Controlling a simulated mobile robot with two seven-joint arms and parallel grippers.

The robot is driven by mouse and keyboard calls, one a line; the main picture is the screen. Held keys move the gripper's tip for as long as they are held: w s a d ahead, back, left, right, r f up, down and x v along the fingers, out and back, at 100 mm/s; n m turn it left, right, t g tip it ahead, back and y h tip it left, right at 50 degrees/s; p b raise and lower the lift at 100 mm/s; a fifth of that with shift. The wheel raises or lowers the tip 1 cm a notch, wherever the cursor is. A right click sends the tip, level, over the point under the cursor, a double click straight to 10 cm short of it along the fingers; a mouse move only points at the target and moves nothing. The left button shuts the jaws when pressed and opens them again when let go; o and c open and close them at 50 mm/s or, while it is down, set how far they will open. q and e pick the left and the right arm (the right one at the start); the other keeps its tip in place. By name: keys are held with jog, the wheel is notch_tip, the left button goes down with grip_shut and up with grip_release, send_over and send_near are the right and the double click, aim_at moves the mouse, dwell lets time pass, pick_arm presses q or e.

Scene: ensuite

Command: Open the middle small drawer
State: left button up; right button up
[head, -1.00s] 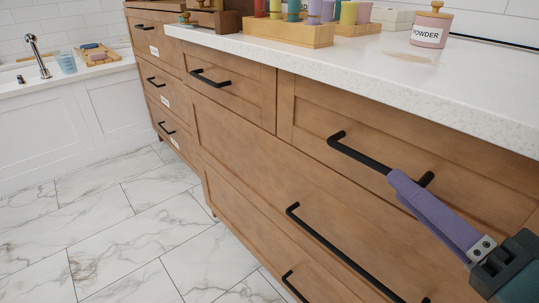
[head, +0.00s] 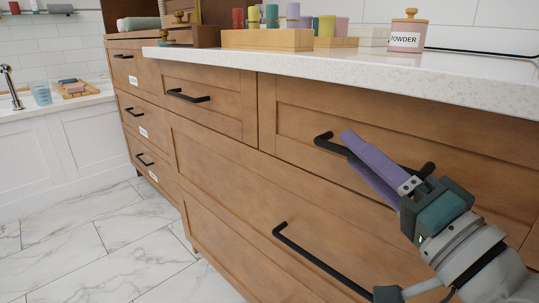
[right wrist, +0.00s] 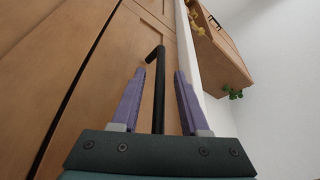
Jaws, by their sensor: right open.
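A wooden cabinet holds small drawers in its top row, each with a black bar handle. The right top drawer (head: 453,148) is shut, and its handle (head: 325,140) is beside my right gripper (head: 352,142). That gripper is open, its purple fingers pointing along the bar. In the right wrist view, the handle (right wrist: 158,95) runs between the two spread fingers (right wrist: 155,85); I cannot tell whether they touch it. The top drawer to its left (head: 225,117) is shut, with a clear handle (head: 187,96). My left gripper is not in view.
A stack of labelled drawers (head: 138,125) stands further left. Wide lower drawers (head: 230,200) with a long handle (head: 320,262) lie below. The white counter (head: 370,70) above bears wooden trays (head: 272,39) and a powder jar (head: 406,36). Marble floor (head: 95,260) is clear at lower left.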

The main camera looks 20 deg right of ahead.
jog(key=shift+w, duration=0.15)
jog(key=shift+c, duration=0.3)
grip_shut()
dwell(1.1)
